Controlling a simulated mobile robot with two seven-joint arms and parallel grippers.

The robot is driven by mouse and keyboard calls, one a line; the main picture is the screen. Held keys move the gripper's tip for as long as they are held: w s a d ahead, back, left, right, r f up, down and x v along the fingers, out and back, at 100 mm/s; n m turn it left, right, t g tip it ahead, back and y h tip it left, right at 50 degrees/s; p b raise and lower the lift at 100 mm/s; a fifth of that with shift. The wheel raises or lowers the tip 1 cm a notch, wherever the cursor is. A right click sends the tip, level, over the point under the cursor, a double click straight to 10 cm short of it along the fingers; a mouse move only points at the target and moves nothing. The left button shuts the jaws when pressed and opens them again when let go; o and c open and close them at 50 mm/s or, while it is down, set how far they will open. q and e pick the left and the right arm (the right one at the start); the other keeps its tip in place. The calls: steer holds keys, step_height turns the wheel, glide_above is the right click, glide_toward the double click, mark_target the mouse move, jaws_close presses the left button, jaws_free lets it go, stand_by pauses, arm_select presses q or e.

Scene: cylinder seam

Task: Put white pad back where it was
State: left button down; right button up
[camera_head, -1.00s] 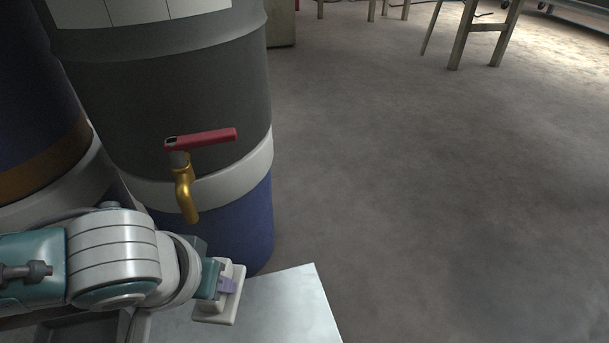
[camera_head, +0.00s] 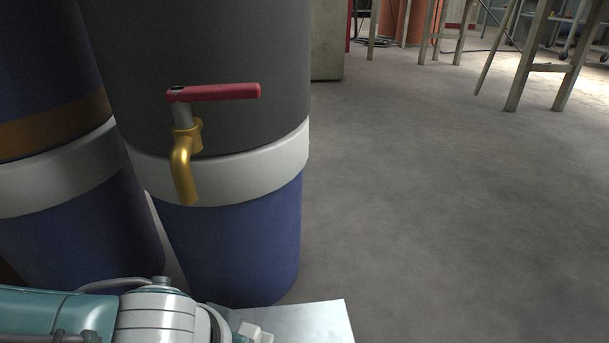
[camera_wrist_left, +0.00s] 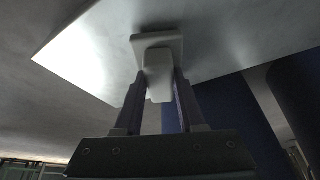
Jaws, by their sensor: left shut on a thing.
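The white pad (camera_wrist_left: 158,46) is a pale square plate with a raised block grip, seen in the left wrist view. My left gripper (camera_wrist_left: 160,76) has its two dark fingers on either side of the block and is shut on it. The pad's plate is close to the metal tabletop (camera_wrist_left: 95,50); whether it touches is not clear. In the head view only a small part of the pad (camera_head: 256,333) shows at the bottom edge, beside my left gripper (camera_head: 243,330), above or on the bright tabletop (camera_head: 310,322). My right gripper is not in view.
A large grey and blue drum (camera_head: 240,245) with a white band stands just behind the tabletop. Its brass tap (camera_head: 183,165) with a red handle (camera_head: 215,92) sticks out toward me. Another drum (camera_head: 75,225) stands at the left. Open floor (camera_head: 440,200) lies right.

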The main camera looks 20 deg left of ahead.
arm_select(q)
steer(key=shift+f, duration=0.2)
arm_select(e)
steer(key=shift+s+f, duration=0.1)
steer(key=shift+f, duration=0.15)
arm_select(q)
steer(key=shift+f, duration=0.1)
steer(key=c, duration=1)
jaws_free()
steer(key=shift+f, duration=0.1)
steer(key=o, duration=0.5)
